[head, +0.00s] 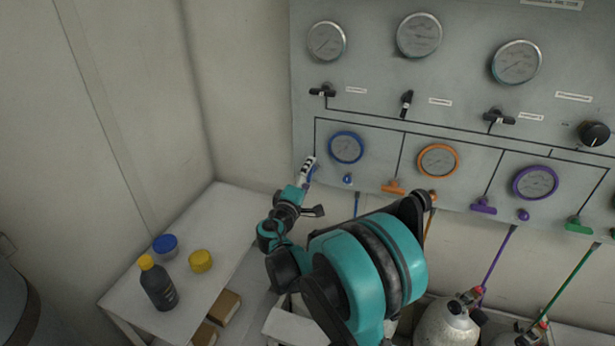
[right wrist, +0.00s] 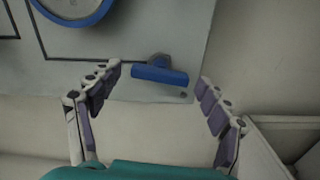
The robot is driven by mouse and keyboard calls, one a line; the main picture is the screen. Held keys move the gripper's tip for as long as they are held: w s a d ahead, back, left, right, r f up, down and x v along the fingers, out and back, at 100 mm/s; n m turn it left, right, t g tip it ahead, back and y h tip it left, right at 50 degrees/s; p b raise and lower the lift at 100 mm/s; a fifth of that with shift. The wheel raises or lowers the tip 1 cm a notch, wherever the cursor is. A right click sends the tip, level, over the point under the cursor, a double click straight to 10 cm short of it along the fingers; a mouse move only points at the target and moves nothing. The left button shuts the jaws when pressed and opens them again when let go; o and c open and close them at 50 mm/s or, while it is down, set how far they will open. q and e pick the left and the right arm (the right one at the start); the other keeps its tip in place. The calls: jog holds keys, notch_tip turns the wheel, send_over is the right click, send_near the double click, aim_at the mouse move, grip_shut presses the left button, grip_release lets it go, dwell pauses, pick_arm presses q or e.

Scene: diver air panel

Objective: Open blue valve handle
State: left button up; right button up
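The blue valve handle (right wrist: 160,75) shows in the right wrist view as a bar lying roughly crosswise on a round blue hub, on the grey panel. My right gripper (right wrist: 160,82) is open, with one finger on each side of the handle and clear gaps at both ends. In the head view, my right gripper (head: 313,187) is at the panel's lower left, below and left of the blue-rimmed gauge (head: 346,148). It mostly hides the blue handle there. My left gripper is not in view.
The panel (head: 360,100) also carries orange (head: 393,187), purple (head: 483,206) and green (head: 578,225) handles to the right. A side table (head: 215,215) at lower left holds a dark bottle (head: 158,285) and blue and yellow lids. Gas cylinders (head: 448,325) stand below the panel.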

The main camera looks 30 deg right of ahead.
jog(key=shift+a, duration=0.1)
jog(key=v, duration=1.2)
